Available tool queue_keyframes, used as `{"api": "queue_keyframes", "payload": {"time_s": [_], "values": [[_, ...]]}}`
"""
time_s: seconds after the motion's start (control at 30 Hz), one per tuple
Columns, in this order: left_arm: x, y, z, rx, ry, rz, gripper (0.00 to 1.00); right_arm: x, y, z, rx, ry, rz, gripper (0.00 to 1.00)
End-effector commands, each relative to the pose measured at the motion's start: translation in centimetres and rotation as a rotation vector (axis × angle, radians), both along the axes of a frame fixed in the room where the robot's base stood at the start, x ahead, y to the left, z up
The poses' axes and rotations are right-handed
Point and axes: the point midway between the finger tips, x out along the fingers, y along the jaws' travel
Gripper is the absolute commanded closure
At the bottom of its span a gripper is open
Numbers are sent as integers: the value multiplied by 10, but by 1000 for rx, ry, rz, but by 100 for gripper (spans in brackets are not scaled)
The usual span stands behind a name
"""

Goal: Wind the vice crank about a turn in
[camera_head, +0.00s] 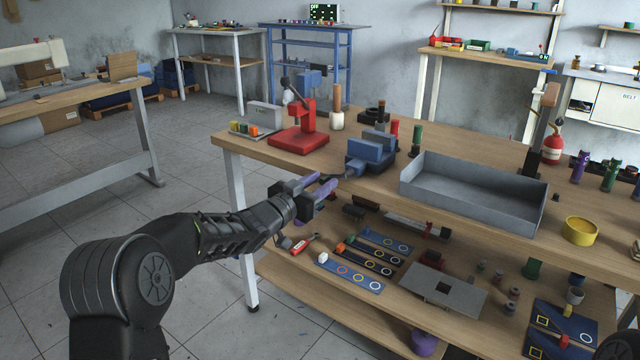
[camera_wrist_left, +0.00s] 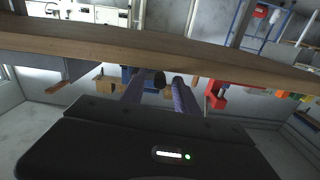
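The blue vice (camera_head: 370,153) sits at the front edge of the wooden workbench. Its crank (camera_head: 347,174) sticks out toward my left gripper and is partly hidden. My left gripper (camera_head: 325,181) is level with the bench edge, just left of the vice, with its purple fingers pointing at it. In the left wrist view the two fingers (camera_wrist_left: 159,88) are apart, with a dark round knob (camera_wrist_left: 159,80) showing between their tips. I cannot tell whether they touch it. Behind it the blue vice body (camera_wrist_left: 128,75) shows. My right gripper is not in view.
A grey open tray (camera_head: 472,194) stands right of the vice, and a red press (camera_head: 305,130) stands to its left. The bench edge (camera_wrist_left: 80,42) runs close to my gripper. Below, a lower shelf (camera_head: 345,318) holds marked strips and small parts. The floor at left is clear.

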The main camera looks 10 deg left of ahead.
Motion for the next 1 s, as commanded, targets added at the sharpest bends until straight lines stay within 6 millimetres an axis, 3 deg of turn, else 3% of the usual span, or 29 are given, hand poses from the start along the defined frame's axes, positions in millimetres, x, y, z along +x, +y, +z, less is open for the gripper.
{"api": "queue_keyframes", "payload": {"time_s": [0.07, 0.5, 1.0], "values": [[0, 0, 0, 0, 0, 0, 64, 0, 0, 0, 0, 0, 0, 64], [0, 0, 0, 0, 0, 0, 100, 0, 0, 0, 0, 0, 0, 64], [0, 2, 2, 69, -29, 1, 100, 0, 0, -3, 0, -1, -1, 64]]}}
